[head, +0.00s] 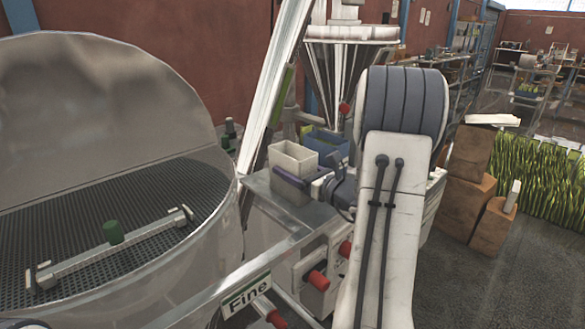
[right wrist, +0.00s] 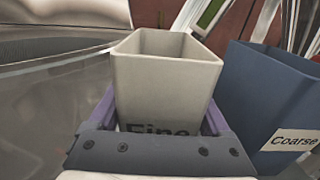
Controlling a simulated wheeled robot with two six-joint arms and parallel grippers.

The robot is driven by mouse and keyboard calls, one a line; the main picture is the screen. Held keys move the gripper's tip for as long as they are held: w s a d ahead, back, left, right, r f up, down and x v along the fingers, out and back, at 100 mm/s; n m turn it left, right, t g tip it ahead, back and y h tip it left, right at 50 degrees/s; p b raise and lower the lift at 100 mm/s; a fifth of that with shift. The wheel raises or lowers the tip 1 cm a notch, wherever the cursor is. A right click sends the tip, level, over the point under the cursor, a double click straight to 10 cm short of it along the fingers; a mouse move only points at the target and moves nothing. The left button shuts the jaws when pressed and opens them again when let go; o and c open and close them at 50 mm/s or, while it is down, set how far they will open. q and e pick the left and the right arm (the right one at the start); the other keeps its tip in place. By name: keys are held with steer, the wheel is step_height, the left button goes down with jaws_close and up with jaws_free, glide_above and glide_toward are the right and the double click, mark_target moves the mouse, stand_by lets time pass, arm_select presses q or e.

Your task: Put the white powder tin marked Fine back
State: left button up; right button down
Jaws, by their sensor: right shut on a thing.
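The white powder tin (head: 293,157) is an open-topped box beside the filler. In the right wrist view the white tin (right wrist: 166,75) stands between purple fingers, with the word Fine on its near face, partly hidden by the gripper. My right gripper (head: 291,181) is shut on it, and the gripper also shows in the right wrist view (right wrist: 160,112). The tin is upright and its inside looks empty where visible. Its base is hidden, so I cannot tell whether it touches the metal top (head: 258,183). My left gripper is out of view.
A blue tin marked Coarse (right wrist: 265,105) stands close to the right of the white tin; it shows in the head view too (head: 326,145). A large round vessel with a mesh (head: 95,205) fills the left. A Fine label (head: 246,295) is on the front frame.

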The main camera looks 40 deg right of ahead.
steer(key=shift+f, duration=0.15)
jaws_free()
steer(key=shift+r, duration=0.2)
steer(key=s, duration=0.3)
steer(key=s+b, duration=0.1)
steer(key=s, duration=0.3)
steer(key=s+d+b, duration=0.1)
steer(key=s, duration=0.3)
steer(key=shift+s, duration=0.5)
